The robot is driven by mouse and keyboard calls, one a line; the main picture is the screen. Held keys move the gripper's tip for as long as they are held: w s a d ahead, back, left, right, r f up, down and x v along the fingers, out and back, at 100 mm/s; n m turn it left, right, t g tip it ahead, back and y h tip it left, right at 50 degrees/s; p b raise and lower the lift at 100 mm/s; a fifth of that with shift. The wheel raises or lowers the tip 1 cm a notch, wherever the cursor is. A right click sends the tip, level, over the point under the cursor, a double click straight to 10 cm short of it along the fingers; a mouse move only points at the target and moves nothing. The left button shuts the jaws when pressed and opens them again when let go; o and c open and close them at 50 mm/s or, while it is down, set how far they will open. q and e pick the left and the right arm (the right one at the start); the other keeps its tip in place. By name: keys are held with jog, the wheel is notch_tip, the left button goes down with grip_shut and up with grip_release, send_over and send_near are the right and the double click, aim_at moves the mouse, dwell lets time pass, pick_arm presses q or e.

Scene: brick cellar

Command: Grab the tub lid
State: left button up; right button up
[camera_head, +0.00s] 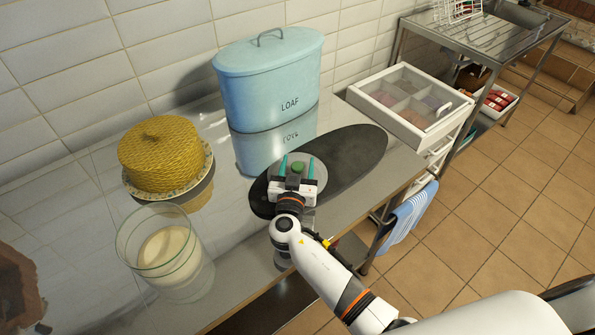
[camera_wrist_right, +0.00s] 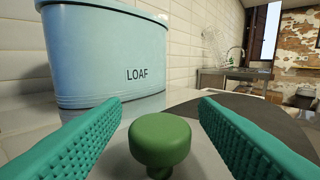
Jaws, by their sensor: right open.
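The tub lid (camera_head: 319,174) is a pale grey disc with a round green knob. It lies flat on a dark oval board on the steel counter. In the right wrist view the knob (camera_wrist_right: 160,140) sits low in the middle, in front of the palm. My right gripper (camera_head: 297,163) is open over the lid, one teal finger on each side of the knob. Gaps show between the knob and both fingers. The gripper hides the lid's near part. A clear glass tub (camera_head: 160,246) with pale dough in it stands open at the left. My left gripper is out of view.
A blue LOAF bin (camera_head: 268,85) stands behind the lid by the tiled wall. A yellow woven dome (camera_head: 160,152) sits on a plate at left. The dark board (camera_head: 352,150) extends clear to the right, towards a white compartment drawer (camera_head: 410,103).

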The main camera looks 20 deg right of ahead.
jog(key=c, duration=1.1)
